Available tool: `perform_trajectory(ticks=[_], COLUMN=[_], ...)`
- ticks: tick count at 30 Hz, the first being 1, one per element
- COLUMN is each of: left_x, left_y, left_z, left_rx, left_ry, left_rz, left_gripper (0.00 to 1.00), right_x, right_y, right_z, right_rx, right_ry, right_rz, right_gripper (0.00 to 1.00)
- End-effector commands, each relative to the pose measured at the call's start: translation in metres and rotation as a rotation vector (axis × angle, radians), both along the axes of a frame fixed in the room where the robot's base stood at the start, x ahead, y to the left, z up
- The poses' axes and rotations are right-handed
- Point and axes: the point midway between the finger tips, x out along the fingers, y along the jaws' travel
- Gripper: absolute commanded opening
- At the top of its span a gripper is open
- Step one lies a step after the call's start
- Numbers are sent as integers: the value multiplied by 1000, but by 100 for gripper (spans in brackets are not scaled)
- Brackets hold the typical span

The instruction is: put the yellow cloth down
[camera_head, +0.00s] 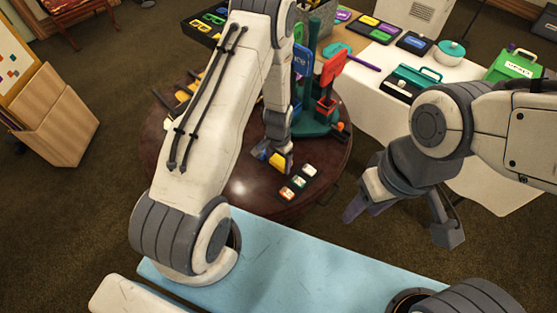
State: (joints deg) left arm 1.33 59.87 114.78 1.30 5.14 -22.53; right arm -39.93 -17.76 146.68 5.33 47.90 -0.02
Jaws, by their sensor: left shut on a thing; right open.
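My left gripper (277,161) reaches down over the round dark-red table (237,188), near its right side. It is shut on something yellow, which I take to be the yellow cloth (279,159). Only a small patch of the cloth shows at the fingertips; the rest is hidden by the gripper and arm. I cannot tell whether the cloth touches the table top. My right gripper (400,222) is open and empty, its fingers spread wide, to the right of the round table above the floor.
Several small coloured cards (298,182) lie just right of the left gripper. A teal stand (318,122) with a red holder (328,80) rises behind it. A white table (372,100) with cases and a teal pot (449,52) is behind.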

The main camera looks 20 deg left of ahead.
Motion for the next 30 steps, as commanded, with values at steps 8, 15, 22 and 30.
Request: perform_trajectory(ticks=[8,15,22,30], left_x=[0,0,0,2], left_y=[0,0,0,0], left_z=[-2,-4,-3,28], left_rx=[0,0,0,0], left_ry=[-1,-1,0,-6], left_rz=[0,0,0,-1], left_gripper=[3,100,100,100], right_x=[0,0,0,0], right_y=[0,0,0,0], right_z=[-1,-3,-1,-5], right_rx=[0,0,0,0], right_ry=[0,0,0,0], right_rz=[0,0,0,0], right_gripper=[50,50,50,50])
